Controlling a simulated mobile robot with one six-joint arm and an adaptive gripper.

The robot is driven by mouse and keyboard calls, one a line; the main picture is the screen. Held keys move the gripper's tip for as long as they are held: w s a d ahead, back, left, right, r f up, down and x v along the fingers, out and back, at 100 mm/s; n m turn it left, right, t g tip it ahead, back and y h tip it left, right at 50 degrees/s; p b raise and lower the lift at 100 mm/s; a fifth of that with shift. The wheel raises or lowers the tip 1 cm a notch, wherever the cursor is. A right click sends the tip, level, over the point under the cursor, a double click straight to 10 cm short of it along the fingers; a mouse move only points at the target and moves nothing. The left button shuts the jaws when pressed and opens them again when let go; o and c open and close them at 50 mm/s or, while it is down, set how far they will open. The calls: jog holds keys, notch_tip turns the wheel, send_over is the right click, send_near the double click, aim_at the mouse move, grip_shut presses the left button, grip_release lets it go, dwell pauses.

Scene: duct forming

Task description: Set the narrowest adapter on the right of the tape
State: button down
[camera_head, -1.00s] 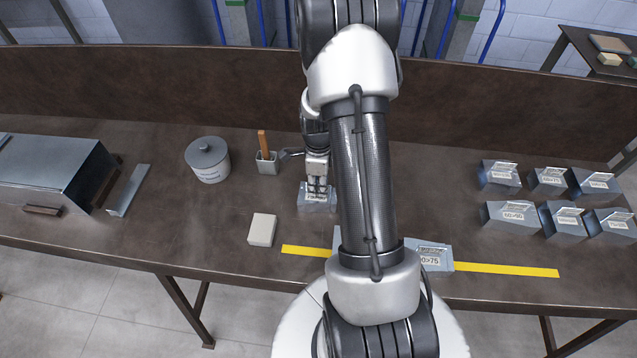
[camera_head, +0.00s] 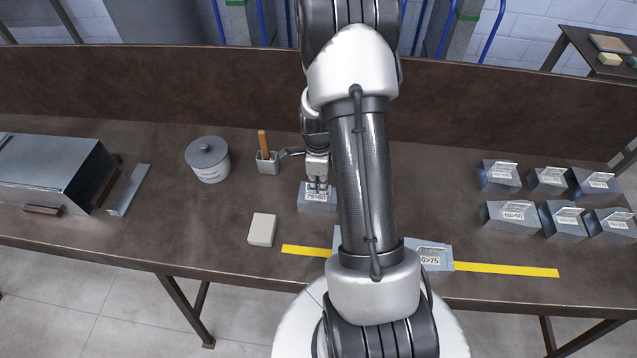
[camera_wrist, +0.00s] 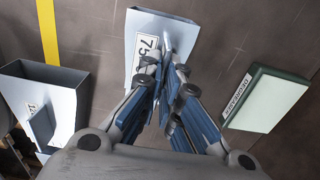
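A grey sheet-metal adapter labelled 75>60 (camera_head: 317,203) stands near the middle of the bench, behind the tape. My gripper (camera_head: 317,188) is above it, and the wrist view shows the fingers (camera_wrist: 166,72) closed together around the upright tab of this adapter (camera_wrist: 150,25). The yellow tape (camera_head: 507,269) runs along the front of the bench; it also shows in the wrist view (camera_wrist: 48,30). An adapter whose label ends in >75 (camera_head: 433,249) stands on the tape. To its left, another adapter (camera_head: 336,237) is mostly hidden by my arm.
Several adapters (camera_head: 512,216) stand in two rows at the right. A pale block (camera_head: 262,229) lies left of my gripper. A lidded pot (camera_head: 208,160), a small holder with a brown handle (camera_head: 267,163) and a metal duct (camera_head: 53,170) are further left. The tape's right part is bare.

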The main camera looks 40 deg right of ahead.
jog(key=shift+r, duration=0.15)
notch_tip(320, 180, up, 9)
jog(key=p, duration=0.6)
